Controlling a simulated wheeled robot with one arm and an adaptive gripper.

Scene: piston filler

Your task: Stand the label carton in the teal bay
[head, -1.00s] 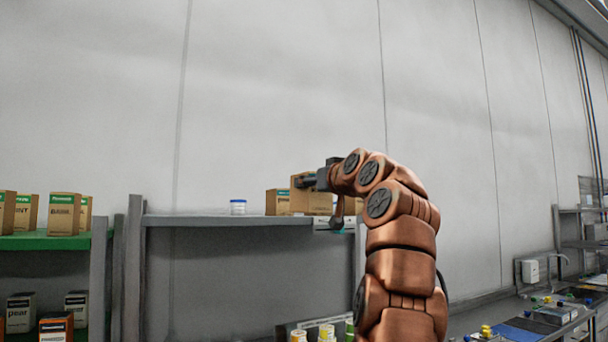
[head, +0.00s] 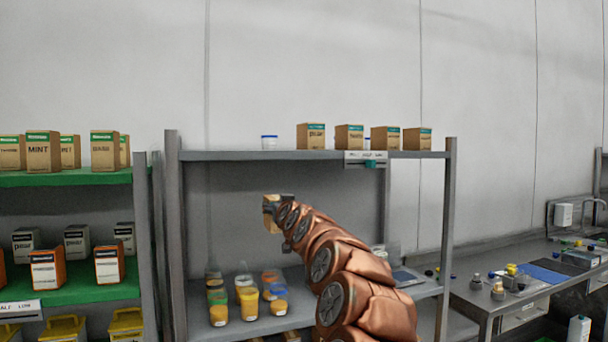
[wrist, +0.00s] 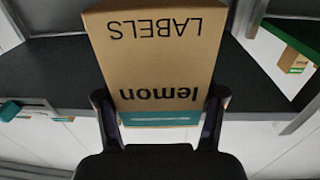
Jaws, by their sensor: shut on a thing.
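The label carton, a brown box reading "lemon LABELS" with a teal band, is in my gripper. In the wrist view the carton (wrist: 160,60) fills the upper middle, its print upside down, with a finger on each side. In the head view the carton (head: 270,213) is in front of the grey shelf unit, below its top board. My gripper (head: 281,206) is shut on it. A small teal tag (head: 370,163) is by a white label plate on the top board's front edge; it also shows at the left of the wrist view (wrist: 10,110). I cannot make out the bay's bounds.
Jars (head: 249,303) stand on the lower board. A green-shelved rack (head: 75,179) is left, a workbench (head: 520,305) right.

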